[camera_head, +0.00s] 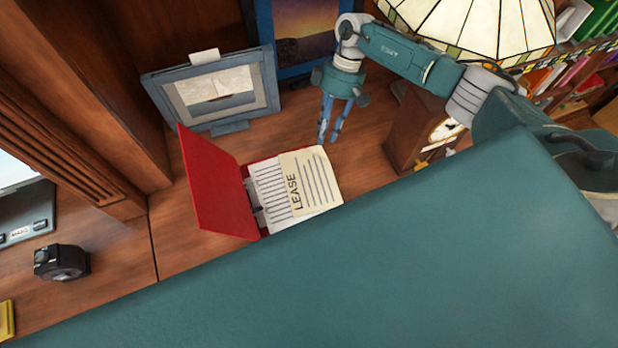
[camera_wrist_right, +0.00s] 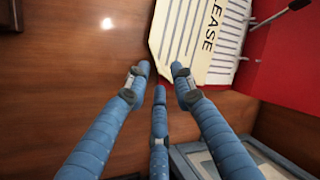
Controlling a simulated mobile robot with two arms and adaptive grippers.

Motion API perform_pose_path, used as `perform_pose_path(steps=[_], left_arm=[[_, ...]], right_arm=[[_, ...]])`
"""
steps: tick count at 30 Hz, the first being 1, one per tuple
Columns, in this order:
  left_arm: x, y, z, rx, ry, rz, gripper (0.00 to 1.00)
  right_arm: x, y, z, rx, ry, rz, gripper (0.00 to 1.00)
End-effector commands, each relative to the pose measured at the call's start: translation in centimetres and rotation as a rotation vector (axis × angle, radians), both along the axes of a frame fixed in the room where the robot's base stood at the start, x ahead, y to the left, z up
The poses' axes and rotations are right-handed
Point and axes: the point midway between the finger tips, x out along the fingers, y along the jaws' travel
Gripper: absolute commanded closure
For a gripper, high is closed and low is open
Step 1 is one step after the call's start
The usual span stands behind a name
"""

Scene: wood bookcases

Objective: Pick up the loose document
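The loose document (camera_head: 319,178) is a cream sheet marked LEASE. It lies on the white pages inside an open red binder (camera_head: 216,185) on the wooden surface. In the right wrist view the document (camera_wrist_right: 190,38) is at the top, just beyond my fingertips. My right gripper (camera_head: 328,140) points down beside the document's far right corner. In the right wrist view its blue fingers (camera_wrist_right: 160,76) are apart with nothing between them, near the document's edge. I cannot tell its exact height. My left gripper is not in view.
A grey picture frame (camera_head: 266,88) stands behind the binder. A wooden clock (camera_head: 425,125) stands right of my gripper, and a stained-glass lamp (camera_head: 475,25) is above it. A small black object (camera_head: 62,262) sits at left. Bare wood lies between gripper and clock.

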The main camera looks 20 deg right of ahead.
Motion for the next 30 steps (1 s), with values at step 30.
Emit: perform_pose_path(steps=[30], left_arm=[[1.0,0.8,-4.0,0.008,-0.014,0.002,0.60]], right_arm=[[-1.3,1.2,-4.6,0.000,0.000,0.000,1.00]])
